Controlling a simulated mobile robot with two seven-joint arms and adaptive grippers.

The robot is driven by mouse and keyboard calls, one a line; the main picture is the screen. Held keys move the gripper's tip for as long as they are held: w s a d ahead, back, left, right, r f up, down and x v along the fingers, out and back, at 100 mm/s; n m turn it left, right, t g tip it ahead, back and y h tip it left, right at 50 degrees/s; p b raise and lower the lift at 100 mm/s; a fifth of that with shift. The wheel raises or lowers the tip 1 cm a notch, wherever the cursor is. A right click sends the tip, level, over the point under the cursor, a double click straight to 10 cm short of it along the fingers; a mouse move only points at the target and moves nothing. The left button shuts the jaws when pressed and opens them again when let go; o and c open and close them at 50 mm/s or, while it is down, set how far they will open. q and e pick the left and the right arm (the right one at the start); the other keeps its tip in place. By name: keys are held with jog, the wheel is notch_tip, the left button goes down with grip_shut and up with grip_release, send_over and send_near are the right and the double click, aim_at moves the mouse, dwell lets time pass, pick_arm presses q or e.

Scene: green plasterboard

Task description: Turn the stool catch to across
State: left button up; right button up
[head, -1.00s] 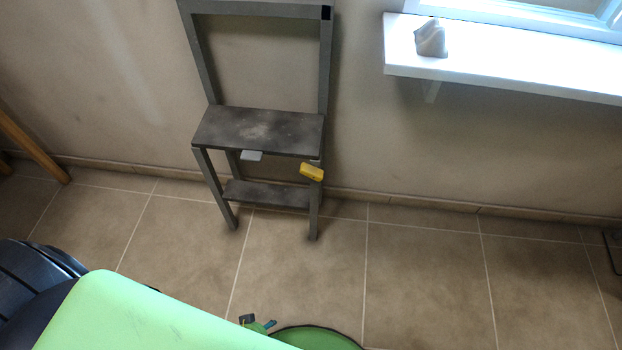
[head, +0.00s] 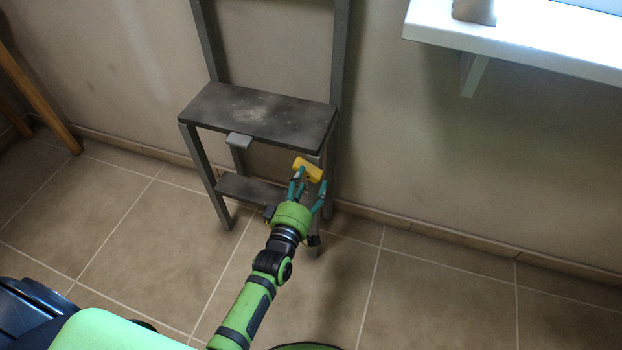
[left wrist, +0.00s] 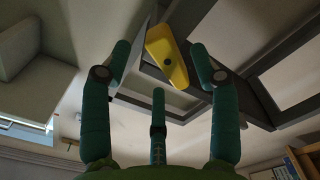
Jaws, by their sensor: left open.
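The grey step stool (head: 259,112) stands against the wall in the head view. The yellow catch (head: 308,169) sits at its right front leg, just below the upper step, and lies slanted. My left gripper (head: 309,190) is open just in front of the catch. In the left wrist view the yellow catch (left wrist: 168,55) shows with a dark round spot on it, between and beyond the spread teal fingers of the left gripper (left wrist: 157,75). I cannot tell whether any finger touches it. My right gripper is not in view.
A white window sill (head: 500,42) with a grey object (head: 474,11) juts out at the upper right. A grey tab (head: 239,141) hangs under the upper step. A wooden leg (head: 38,85) stands at the left. The tiled floor (head: 440,290) at the right is clear.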

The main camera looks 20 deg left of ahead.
pick_arm(q)
jog(key=shift+w+d, duration=0.1)
jog(key=shift+w, duration=1.3)
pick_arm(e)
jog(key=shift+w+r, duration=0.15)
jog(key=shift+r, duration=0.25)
pick_arm(q)
jog(key=c, duration=1.2)
